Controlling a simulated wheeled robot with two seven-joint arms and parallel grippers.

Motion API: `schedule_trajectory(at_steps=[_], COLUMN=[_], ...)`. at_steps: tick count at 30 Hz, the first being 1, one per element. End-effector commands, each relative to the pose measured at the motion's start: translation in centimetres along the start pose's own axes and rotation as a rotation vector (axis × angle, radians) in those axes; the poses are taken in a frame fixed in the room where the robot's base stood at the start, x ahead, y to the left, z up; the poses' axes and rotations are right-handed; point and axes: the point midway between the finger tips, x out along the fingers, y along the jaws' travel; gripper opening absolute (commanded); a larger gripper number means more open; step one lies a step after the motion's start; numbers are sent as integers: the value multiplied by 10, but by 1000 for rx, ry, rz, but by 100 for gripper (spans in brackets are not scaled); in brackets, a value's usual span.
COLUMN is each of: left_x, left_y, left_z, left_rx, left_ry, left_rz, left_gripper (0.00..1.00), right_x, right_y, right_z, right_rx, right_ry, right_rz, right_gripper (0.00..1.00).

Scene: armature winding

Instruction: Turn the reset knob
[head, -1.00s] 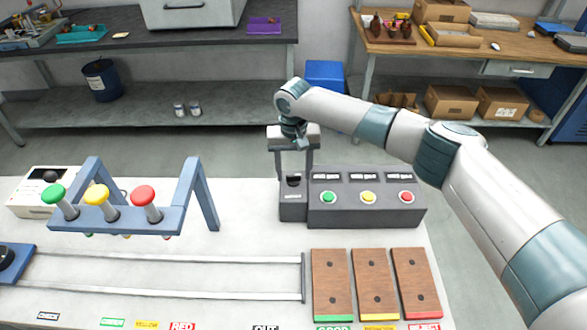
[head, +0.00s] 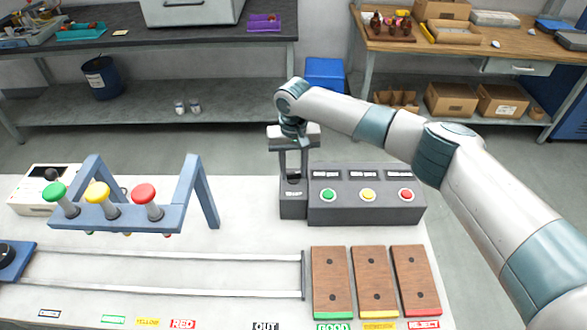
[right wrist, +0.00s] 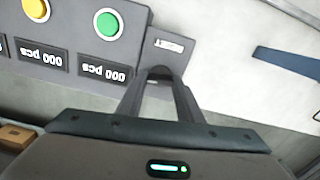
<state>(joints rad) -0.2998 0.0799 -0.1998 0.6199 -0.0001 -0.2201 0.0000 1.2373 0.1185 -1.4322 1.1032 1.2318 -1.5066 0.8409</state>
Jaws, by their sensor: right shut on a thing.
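The reset knob (right wrist: 160,73) is a small dark knob on top of the small grey box (head: 292,206) at the left end of the counter panel. My right gripper (head: 293,178) reaches down onto it from above, and its two fingers are shut on the knob's sides. In the right wrist view the fingers (right wrist: 160,80) converge on the knob, which is partly hidden between them. A white label (right wrist: 170,45) is on the box beside the knob. My left gripper is not in view.
The counter panel (head: 366,212) with green, yellow and red buttons adjoins the box. A blue frame (head: 130,216) with three coloured knobs stands at left. Three wooden boards (head: 374,284) and two rails (head: 170,259) lie in front. White table is clear between.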

Motion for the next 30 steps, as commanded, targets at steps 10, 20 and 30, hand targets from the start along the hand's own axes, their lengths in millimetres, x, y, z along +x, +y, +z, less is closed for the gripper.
schedule_trajectory(at_steps=[10,20,30], left_x=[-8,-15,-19], left_y=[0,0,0], left_z=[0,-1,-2], left_rx=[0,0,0], left_ry=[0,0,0], left_rz=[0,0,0], left_gripper=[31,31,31], right_x=[-2,-1,-1], right_y=[0,0,0], right_z=[0,0,0], right_rx=[-198,-500,-823], right_ry=[-1,-1,0], right_rz=[-1,-2,-1], right_gripper=[10,10,10])
